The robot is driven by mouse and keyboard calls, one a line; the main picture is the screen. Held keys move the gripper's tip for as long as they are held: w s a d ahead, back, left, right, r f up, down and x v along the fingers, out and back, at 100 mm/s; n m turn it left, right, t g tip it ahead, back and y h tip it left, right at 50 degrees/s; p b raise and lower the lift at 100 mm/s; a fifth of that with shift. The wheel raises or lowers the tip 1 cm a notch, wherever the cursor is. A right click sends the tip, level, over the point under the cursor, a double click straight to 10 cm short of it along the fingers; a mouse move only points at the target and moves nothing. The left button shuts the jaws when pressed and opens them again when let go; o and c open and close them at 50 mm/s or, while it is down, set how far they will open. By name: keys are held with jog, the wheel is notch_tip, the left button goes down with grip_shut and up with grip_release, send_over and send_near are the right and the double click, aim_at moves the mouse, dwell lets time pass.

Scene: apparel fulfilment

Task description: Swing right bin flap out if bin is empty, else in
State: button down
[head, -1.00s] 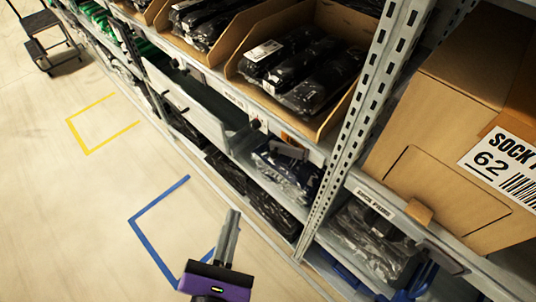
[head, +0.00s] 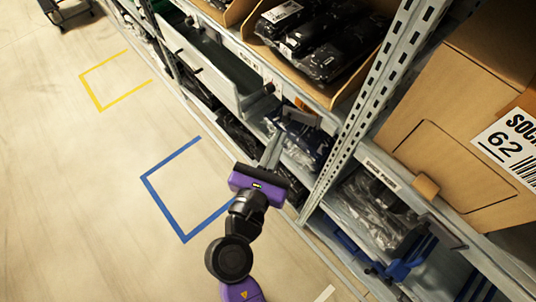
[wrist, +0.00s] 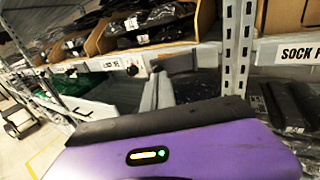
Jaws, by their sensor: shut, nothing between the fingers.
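My gripper (head: 277,135) is shut and empty, its fingers pointing up at the shelf front beside the right bin. The right bin holds dark blue bagged clothing (head: 305,145), so it is not empty. A narrow grey piece (head: 302,115), perhaps the right flap seen nearly edge-on, lies just above the bags; I cannot tell its exact angle. In the wrist view the fingers (wrist: 158,88) reach up close to a grey panel (wrist: 192,58) and a black knob (wrist: 132,70). Contact cannot be told. To the left, a wide light-grey flap (head: 205,65) stands along the shelf front.
A slotted grey upright (head: 375,95) stands right of the bin. A large carton (head: 450,135) and bagged goods (head: 380,215) are beyond it. Open cartons of black packs (head: 320,45) sit above. Blue (head: 165,210) and yellow (head: 95,95) floor markings lie on clear floor.

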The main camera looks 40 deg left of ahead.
aim_at(286, 112)
jog(key=shift+x, duration=1.45)
jog(key=shift+a, duration=0.15)
jog(key=m+h, duration=0.1)
jog(key=a+m+t+h, duration=0.1)
jog(key=shift+w+a+h, duration=0.15)
jog(key=shift+w+h, duration=0.25)
jog(key=m+h, duration=0.1)
jog(key=w+a+h, duration=0.1)
jog(key=shift+w+r+m+h, duration=0.15)
jog(key=shift+w+m+h, duration=0.05)
jog(key=shift+m+h, duration=0.2)
jog(key=shift+w+a+p, duration=0.1)
jog(key=shift+a+p, duration=0.1)
jog(key=shift+p, duration=0.15)
